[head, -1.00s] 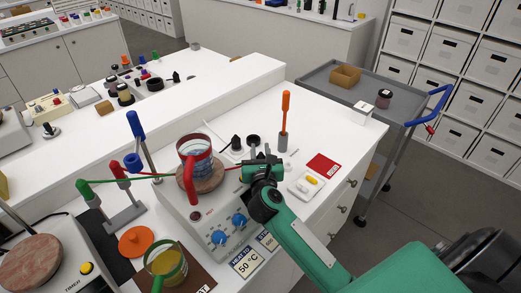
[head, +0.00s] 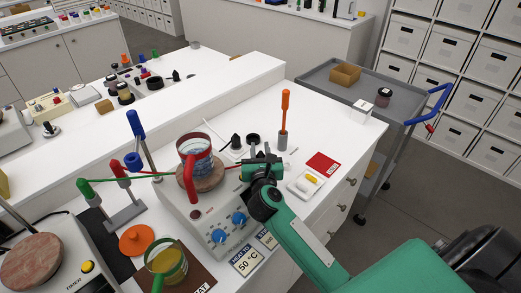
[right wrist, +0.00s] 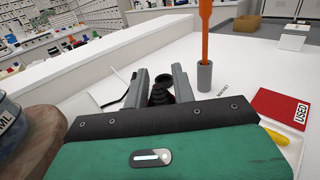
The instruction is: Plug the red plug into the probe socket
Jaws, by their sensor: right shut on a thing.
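My right gripper (head: 262,161) is behind the right rear of the hotplate (head: 205,215), low over the white bench. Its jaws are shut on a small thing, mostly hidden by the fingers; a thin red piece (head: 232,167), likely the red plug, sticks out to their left. In the right wrist view, dark ribbed black shapes (right wrist: 160,92) show between the fingers (right wrist: 160,84); I cannot tell which is held. I cannot make out the probe socket; the gripper and hotplate may hide it. My left gripper is not in view.
A glass beaker with a red handle (head: 195,155) stands on the hotplate's round top. A black plug (head: 236,141) is on a white strip behind. An orange-handled tool (head: 285,112) stands in a grey holder nearby. A white tray (head: 304,188) and red card (head: 323,163) lie to the right.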

